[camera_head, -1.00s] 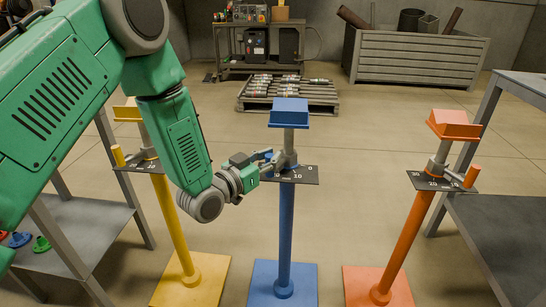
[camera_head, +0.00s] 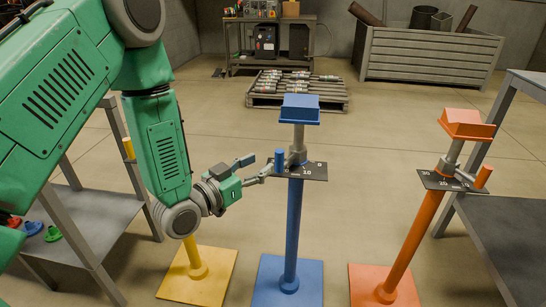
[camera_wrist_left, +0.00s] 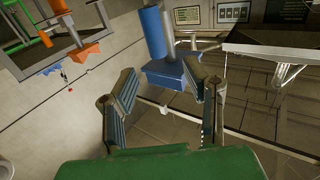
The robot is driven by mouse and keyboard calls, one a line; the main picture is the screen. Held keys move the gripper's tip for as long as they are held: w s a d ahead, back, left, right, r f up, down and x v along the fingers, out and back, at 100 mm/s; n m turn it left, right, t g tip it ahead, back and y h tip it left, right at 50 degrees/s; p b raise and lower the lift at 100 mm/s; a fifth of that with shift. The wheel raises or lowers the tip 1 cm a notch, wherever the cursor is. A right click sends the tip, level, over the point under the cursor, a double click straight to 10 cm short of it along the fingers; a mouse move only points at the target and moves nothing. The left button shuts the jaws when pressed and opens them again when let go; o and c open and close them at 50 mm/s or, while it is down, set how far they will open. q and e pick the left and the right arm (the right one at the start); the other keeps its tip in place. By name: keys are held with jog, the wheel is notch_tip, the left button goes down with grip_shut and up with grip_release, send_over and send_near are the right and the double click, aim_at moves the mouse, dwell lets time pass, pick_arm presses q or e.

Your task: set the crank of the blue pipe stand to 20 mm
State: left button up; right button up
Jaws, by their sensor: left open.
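The blue pipe stand (camera_head: 293,225) stands upright in the middle of the head view, with a blue block (camera_head: 300,108) on top. Its dark scale plate (camera_head: 314,172) shows the numbers 10 and 0. The crank's upright blue handle (camera_head: 279,160) sits at the plate's left edge; I cannot read a mark there. My left gripper (camera_head: 257,166) is open and empty, just left of the handle. In the left wrist view, its fingers (camera_wrist_left: 163,100) are spread, with the blue block (camera_wrist_left: 172,74) and a blue cylinder, apparently the handle (camera_wrist_left: 153,32), beyond them. My right gripper is out of view.
An orange stand (camera_head: 412,245) is to the right; a yellow stand (camera_head: 196,265) is to the left, partly hidden by my left arm. Grey tables flank them, the right one (camera_head: 500,240) near the orange stand. A pallet (camera_head: 298,92) lies behind on clear floor.

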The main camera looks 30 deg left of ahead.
pick_arm(q)
jog(key=shift+v, duration=2.35)
jog(key=shift+a+f, duration=0.1)
jog(key=shift+a, duration=0.05)
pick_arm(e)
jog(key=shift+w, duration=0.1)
pick_arm(q)
jog(key=s+d+f+g+y+p, duration=0.1)
jog(key=s+d+f+g+p, duration=0.15)
jog(key=f+g, duration=0.35)
jog(key=s+f+n+g+y+p, duration=0.1)
jog(key=s+f+g+p, duration=0.2)
jog(key=s, duration=0.9)
jog(key=s+d+f+n+g+y+p, duration=0.1)
jog(key=s+f+g+y+p, duration=0.1)
jog(key=s+f+g, duration=0.5)
jog(key=s+f+p, duration=0.1)
jog(key=s, duration=0.4)
jog(key=shift+f+g+y+p, duration=0.15)
jog(key=shift+g+y+p, duration=0.15)
jog(key=shift+g+p, duration=0.1)
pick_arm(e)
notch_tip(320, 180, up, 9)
pick_arm(q)
jog(key=shift+s, duration=0.1)
jog(key=shift+c, duration=0.5)
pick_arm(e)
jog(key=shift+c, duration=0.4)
